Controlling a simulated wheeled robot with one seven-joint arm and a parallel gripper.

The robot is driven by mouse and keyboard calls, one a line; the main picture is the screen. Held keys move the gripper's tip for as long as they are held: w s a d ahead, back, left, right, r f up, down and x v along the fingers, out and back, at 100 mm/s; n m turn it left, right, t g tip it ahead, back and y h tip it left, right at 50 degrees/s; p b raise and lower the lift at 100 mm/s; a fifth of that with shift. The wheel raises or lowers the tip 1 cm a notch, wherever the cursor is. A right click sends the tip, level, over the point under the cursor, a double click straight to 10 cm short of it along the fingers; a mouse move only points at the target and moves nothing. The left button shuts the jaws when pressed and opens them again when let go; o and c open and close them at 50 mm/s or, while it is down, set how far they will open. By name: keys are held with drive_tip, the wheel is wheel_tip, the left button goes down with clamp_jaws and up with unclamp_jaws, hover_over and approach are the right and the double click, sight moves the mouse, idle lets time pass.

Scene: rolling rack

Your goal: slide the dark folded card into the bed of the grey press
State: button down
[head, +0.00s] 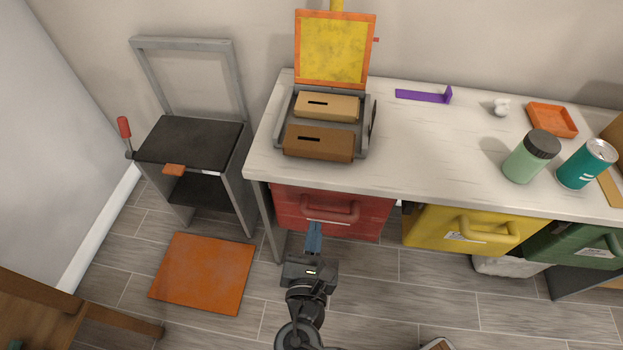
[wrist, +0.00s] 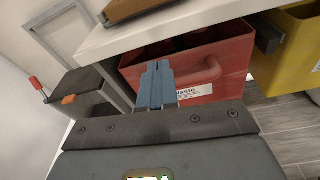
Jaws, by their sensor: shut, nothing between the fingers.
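The dark brown folded card (head: 319,143), boxy with a black slot on top, sits at the front of the grey press (head: 364,126) on the white counter. Its near edge appears to reach the press's front edge. A lighter tan piece (head: 327,106) with a similar slot sits behind it. The press's orange-framed yellow lid (head: 334,50) stands upright. My gripper (head: 314,228) is shut and empty, below the counter edge in front of the red bin and apart from the card. In the wrist view its blue fingers (wrist: 156,75) are together; a brown edge (wrist: 140,8) shows above.
The white counter (head: 424,133) overhangs the red bin (head: 290,213) and yellow bin (head: 425,232). A dark-topped stand (head: 190,143) with a grey frame and red-handled lever is left.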

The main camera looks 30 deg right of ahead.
sight(314, 157)
drive_tip(key=shift+n+t+h, duration=0.6)
drive_tip(key=shift+n+h, duration=0.1)
drive_tip(key=shift+h, duration=0.1)
drive_tip(key=w+d+r, duration=0.1)
drive_tip(key=w+d, duration=0.1)
drive_tip(key=w, duration=0.2)
drive_tip(key=w+d+r, duration=0.1)
drive_tip(key=w+d, duration=0.1)
drive_tip(key=w, duration=0.2)
drive_tip(key=w+d+r, duration=0.1)
drive_tip(key=w+d, duration=0.1)
drive_tip(key=w, duration=0.3)
drive_tip(key=shift+d, duration=0.15)
drive_tip(key=shift+w, duration=0.1)
drive_tip(key=shift+x, duration=1.05)
